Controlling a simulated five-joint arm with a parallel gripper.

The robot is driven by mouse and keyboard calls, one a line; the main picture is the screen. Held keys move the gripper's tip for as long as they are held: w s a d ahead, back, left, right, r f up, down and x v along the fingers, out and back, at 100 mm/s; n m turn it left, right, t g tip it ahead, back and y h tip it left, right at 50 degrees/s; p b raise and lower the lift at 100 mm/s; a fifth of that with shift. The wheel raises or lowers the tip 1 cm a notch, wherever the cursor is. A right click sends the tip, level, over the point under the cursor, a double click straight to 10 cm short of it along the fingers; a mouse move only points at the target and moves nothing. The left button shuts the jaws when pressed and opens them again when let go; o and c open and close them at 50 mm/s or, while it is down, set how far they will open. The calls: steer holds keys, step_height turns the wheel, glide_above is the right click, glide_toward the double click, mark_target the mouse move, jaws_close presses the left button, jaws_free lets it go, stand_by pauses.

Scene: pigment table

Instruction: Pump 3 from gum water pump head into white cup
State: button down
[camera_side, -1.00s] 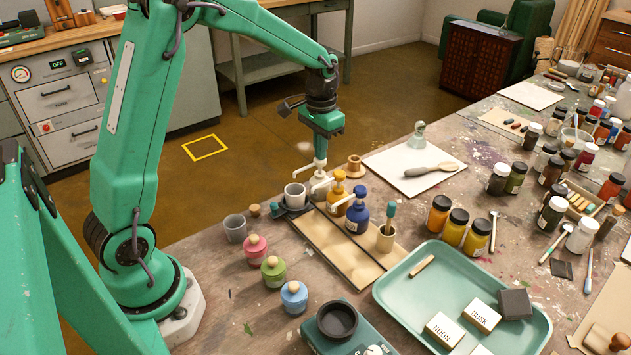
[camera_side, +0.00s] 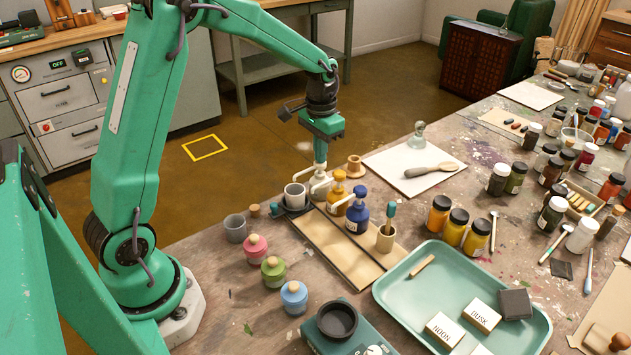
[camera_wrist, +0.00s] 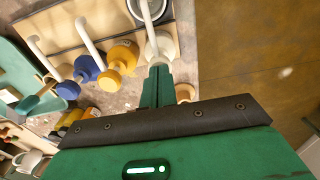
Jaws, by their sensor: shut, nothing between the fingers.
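Three pump bottles stand in a row: a white one (camera_side: 320,190), an amber one (camera_side: 337,193) and a blue one (camera_side: 358,215). My gripper (camera_side: 320,171) is shut, pointing down onto the head of the white pump. In the wrist view the fingertips (camera_wrist: 158,66) meet the white pump (camera_wrist: 162,46), appearing to touch its top. The white cup (camera_side: 294,192) stands left of the white pump, its spout reaching over the cup. The cup also shows at the top of the wrist view (camera_wrist: 136,10). Labels are too small to read, and the cup's contents are hidden.
A grey cup (camera_side: 235,230) and pink (camera_side: 255,248), green (camera_side: 274,272) and blue (camera_side: 293,297) knobbed jars stand to the left. A brush pot (camera_side: 386,239) stands beside the blue pump. A green tray (camera_side: 400,297) lies at the front right.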

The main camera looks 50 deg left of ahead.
steer(key=shift+r, duration=1.25)
steer(key=shift+f, duration=1.5)
steer(key=shift+r, duration=1.5)
steer(key=shift+f, duration=1.3)
stand_by(0.5)
steer(key=shift+r, duration=1.3)
step_height(320, 180, up, 6)
stand_by(0.9)
